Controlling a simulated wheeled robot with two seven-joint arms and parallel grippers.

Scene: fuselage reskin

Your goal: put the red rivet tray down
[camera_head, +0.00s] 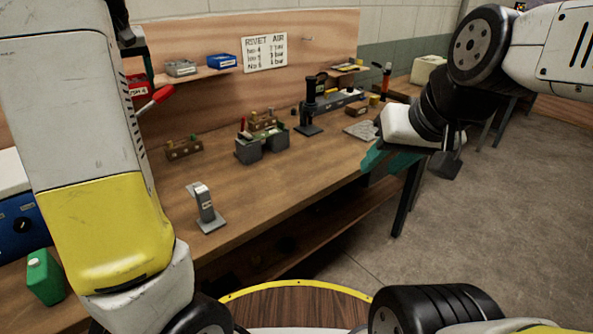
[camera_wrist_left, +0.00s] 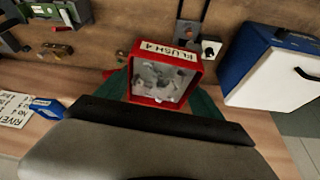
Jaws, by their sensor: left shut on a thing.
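The red rivet tray (camera_wrist_left: 163,98) shows in the left wrist view, with a white "FLUSH 4" label and small pale rivets inside. My left gripper (camera_wrist_left: 160,95) has its green fingers on both sides of it and is shut on it. In the head view the red tray (camera_head: 138,88) is partly hidden behind my left arm, near the left end of the wall shelf (camera_head: 205,74). Whether it touches a surface is unclear. My right gripper (camera_head: 392,160) hangs by the bench's right front edge with no visible load; its finger gap is unclear.
The bench (camera_head: 240,190) holds grey bins (camera_head: 262,147), a wooden block rack (camera_head: 184,148), a grey stand (camera_head: 205,210) and a black press (camera_head: 310,107). A grey tray (camera_head: 180,68) and a blue tray (camera_head: 222,61) sit on the shelf. A red-handled tool (camera_head: 160,96) is near the red tray.

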